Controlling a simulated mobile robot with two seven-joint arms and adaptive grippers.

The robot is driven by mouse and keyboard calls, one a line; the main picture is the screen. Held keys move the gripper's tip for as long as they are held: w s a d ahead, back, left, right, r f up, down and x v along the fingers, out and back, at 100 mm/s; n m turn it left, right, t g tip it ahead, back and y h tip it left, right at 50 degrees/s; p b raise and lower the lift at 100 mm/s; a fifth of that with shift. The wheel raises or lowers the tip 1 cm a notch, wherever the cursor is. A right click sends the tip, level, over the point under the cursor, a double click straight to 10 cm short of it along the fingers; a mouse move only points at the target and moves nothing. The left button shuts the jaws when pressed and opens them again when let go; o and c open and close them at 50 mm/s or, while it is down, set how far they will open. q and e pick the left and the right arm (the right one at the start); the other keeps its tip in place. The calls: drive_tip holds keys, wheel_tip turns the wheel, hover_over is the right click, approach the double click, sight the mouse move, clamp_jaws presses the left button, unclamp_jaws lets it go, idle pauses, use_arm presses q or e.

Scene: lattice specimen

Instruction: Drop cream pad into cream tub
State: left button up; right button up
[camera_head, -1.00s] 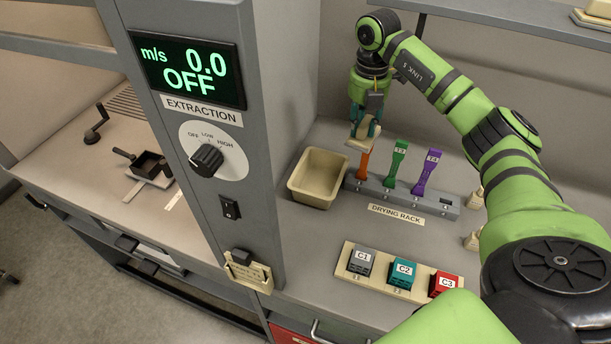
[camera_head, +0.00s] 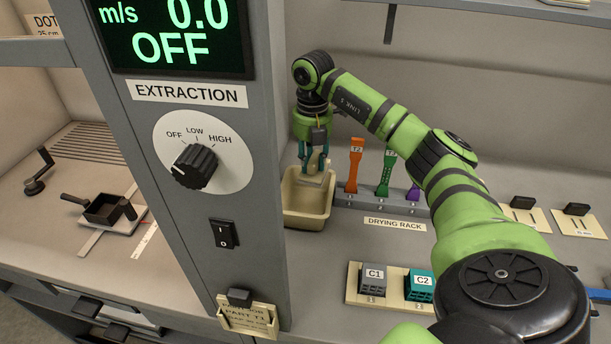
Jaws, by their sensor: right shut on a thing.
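The cream tub (camera_head: 307,219) stands on the bench just right of the grey extraction panel, left of the drying rack. My right gripper (camera_head: 313,172) points down over the back part of the tub. It is shut on the cream pad (camera_head: 315,163), which shows between the fingers. The pad is small and partly hidden by the fingers, and its exact height above the tub floor is hard to tell. My left gripper is not in view.
The drying rack (camera_head: 345,201) holds orange (camera_head: 354,165), green (camera_head: 386,174) and purple (camera_head: 412,190) tools close to the tub's right side. The extraction panel (camera_head: 262,180) rises close on the left. Labelled blocks C1 (camera_head: 373,281) and C2 (camera_head: 420,285) sit in front.

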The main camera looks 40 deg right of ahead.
drive_tip(key=shift+w+f+b, duration=0.1)
drive_tip(key=shift+f+b, duration=0.25)
drive_tip(key=shift+f, duration=0.15)
wheel_tip(320, 180, down, 4)
drive_tip(key=b, duration=0.3)
drive_tip(key=shift+b, duration=0.35)
drive_tip(key=shift+f+b, duration=0.5)
drive_tip(key=shift+b, duration=0.05)
drive_tip(key=o, duration=1.1)
